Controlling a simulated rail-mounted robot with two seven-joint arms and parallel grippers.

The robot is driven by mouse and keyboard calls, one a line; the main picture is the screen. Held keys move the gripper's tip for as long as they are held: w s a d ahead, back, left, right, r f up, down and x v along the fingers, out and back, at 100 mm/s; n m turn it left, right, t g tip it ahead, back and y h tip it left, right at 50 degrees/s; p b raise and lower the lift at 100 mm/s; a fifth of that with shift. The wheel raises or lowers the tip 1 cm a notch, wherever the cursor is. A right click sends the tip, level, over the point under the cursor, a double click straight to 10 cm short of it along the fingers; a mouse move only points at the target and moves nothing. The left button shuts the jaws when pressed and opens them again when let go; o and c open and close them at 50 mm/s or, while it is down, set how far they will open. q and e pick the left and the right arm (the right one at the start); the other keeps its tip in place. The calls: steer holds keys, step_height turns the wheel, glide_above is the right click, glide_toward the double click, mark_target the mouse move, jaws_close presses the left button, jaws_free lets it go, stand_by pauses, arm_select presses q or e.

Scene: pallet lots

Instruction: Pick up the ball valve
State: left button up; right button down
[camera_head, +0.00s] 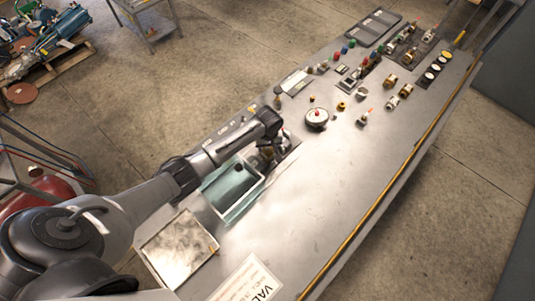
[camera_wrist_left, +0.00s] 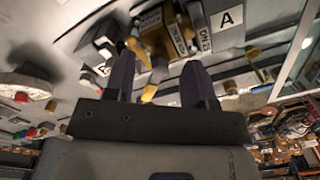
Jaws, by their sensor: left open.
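My left gripper (camera_head: 275,145) reaches down over the bench beside the glass-topped tray. In the left wrist view its two dark fingers (camera_wrist_left: 158,58) are apart, with clear space between the tips. A brass valve body with raised lettering (camera_wrist_left: 160,32), seemingly the ball valve, lies just beyond and between the fingertips. A yellow part (camera_wrist_left: 149,92) shows between the fingers below it; I cannot tell if it belongs to the valve. Contact with the fingers is not visible. In the head view the gripper and wrist largely hide this spot. My right gripper is not in view.
The glass-topped tray (camera_head: 240,204) is close beside my left wrist. A round gauge (camera_head: 316,118) and several brass fittings (camera_head: 391,80) stand farther up the bench. A plate marked A (camera_wrist_left: 228,17) is near the valve.

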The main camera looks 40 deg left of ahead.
arm_select(q)
steer(key=shift+f, duration=0.75)
jaws_close()
stand_by(0.9)
